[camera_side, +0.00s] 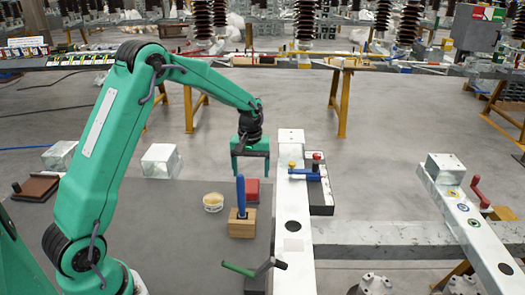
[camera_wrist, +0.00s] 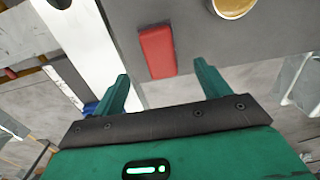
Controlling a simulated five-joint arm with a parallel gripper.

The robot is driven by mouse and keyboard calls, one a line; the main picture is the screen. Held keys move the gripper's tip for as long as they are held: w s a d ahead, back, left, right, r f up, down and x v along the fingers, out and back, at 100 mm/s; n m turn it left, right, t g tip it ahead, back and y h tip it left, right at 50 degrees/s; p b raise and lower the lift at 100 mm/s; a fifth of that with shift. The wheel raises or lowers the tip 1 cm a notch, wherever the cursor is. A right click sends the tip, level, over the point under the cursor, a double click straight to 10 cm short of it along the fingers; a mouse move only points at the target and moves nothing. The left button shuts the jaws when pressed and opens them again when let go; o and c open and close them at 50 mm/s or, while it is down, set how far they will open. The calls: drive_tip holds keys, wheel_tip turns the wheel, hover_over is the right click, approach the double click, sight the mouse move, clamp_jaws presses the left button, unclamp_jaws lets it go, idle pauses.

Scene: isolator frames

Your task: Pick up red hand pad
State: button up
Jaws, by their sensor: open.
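The red hand pad (camera_side: 252,191) lies on the dark grey mat, just behind the wooden block. In the wrist view the red pad (camera_wrist: 157,52) is a flat rounded block lying ahead of my fingers, in line with the gap between them. My gripper (camera_side: 250,175) points down above the pad's far side. It is open and empty, and its fingers (camera_wrist: 160,85) stand apart on either side of the pad's line. I cannot tell the exact height of the fingertips over the pad.
The wooden block (camera_side: 242,229) with an upright blue handle stands in front of the pad. A cup (camera_side: 213,202) of yellow stuff is to its left. A white beam (camera_side: 292,215) runs along the right. Green and dark handles (camera_side: 255,272) lie nearer the camera.

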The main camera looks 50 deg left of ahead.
sight(251, 185)
drive_tip(key=shift+f, duration=0.85)
drive_tip(key=shift+f, duration=2.6)
drive_tip(key=c, duration=1.1)
drive_tip(key=shift+c, duration=0.2)
drive_tip(key=shift+r, duration=0.2)
